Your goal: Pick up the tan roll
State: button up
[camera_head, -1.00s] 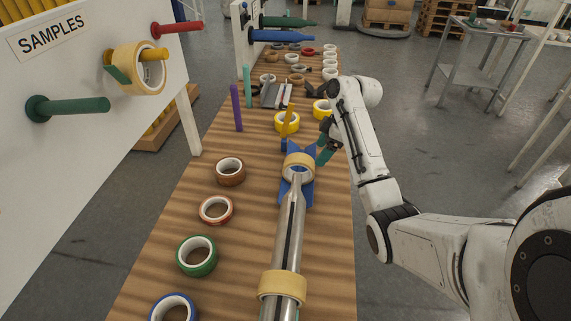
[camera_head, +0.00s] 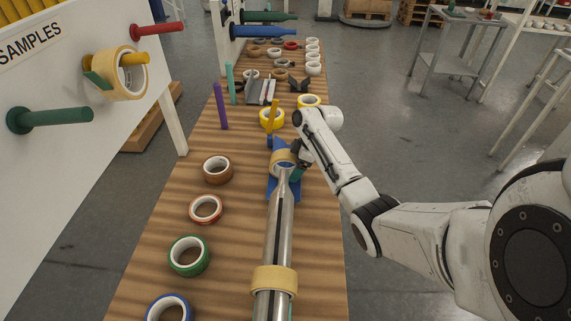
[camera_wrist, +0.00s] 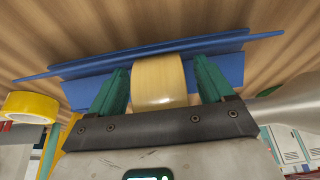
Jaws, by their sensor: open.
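A tan roll (camera_head: 283,158) sits at the far end of a steel shaft (camera_head: 278,225), against a blue holder (camera_head: 270,183). In the wrist view the roll (camera_wrist: 158,80) stands between the two teal fingers of my gripper (camera_wrist: 160,66), with the blue holder (camera_wrist: 225,66) behind it. The fingers are open, one on each side of the roll; a small gap shows at the right, and contact at the left is unclear. In the head view my gripper (camera_head: 297,172) is at the roll's right side, partly hidden by my arm. Another tan roll (camera_head: 274,281) is around the shaft's near part.
A tan roll (camera_head: 122,75) hangs on a peg of the samples board (camera_head: 70,60). Brown (camera_head: 217,180), red (camera_head: 206,220), green (camera_head: 187,270) and blue-edged rolls lie along the table's left side. A yellow roll (camera_head: 272,125) and upright pegs stand farther back.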

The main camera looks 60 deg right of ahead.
jog(key=c, duration=1.1)
jog(key=shift+c, duration=0.2)
jog(key=shift+r, duration=0.15)
